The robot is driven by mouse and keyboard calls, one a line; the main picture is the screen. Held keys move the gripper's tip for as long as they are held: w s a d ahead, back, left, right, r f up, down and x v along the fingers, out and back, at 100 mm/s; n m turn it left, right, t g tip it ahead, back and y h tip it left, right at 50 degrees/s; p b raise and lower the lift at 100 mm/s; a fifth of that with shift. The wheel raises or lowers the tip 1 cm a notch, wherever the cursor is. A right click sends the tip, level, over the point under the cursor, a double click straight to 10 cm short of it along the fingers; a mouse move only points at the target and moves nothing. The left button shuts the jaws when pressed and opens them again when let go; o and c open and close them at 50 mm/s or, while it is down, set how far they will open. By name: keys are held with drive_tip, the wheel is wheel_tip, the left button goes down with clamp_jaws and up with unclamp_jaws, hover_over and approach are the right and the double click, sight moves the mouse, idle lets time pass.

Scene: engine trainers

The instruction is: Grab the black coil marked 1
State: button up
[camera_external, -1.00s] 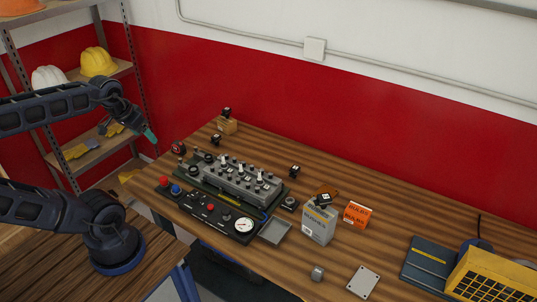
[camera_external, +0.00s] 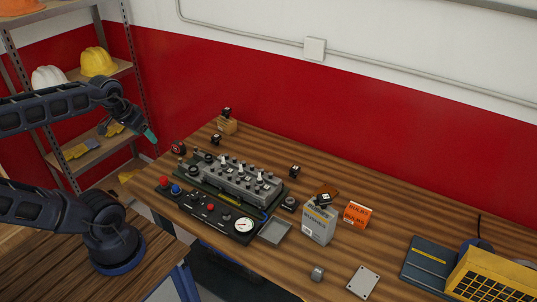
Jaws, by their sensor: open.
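Several small black coils with white marks stand about the bench. One sits on a wooden block (camera_external: 227,126), one coil (camera_external: 215,139) stands on the bench in front of it, one coil (camera_external: 294,170) is behind the engine trainer (camera_external: 235,181), and one coil (camera_external: 323,200) lies on top of a grey box (camera_external: 319,222). The numbers are too small to read, so I cannot tell which is marked 1. My gripper (camera_external: 151,136) is open and empty, in the air left of the bench, apart from all coils.
A control panel with a gauge (camera_external: 244,225) fronts the trainer. A grey tray (camera_external: 274,232), an orange box (camera_external: 357,214), a metal plate (camera_external: 363,281) and a yellow crate (camera_external: 493,275) stand to the right. The back middle of the bench is clear.

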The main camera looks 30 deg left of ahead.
drive_tip(key=shift+c, duration=0.2)
drive_tip(key=shift+c, duration=0.6)
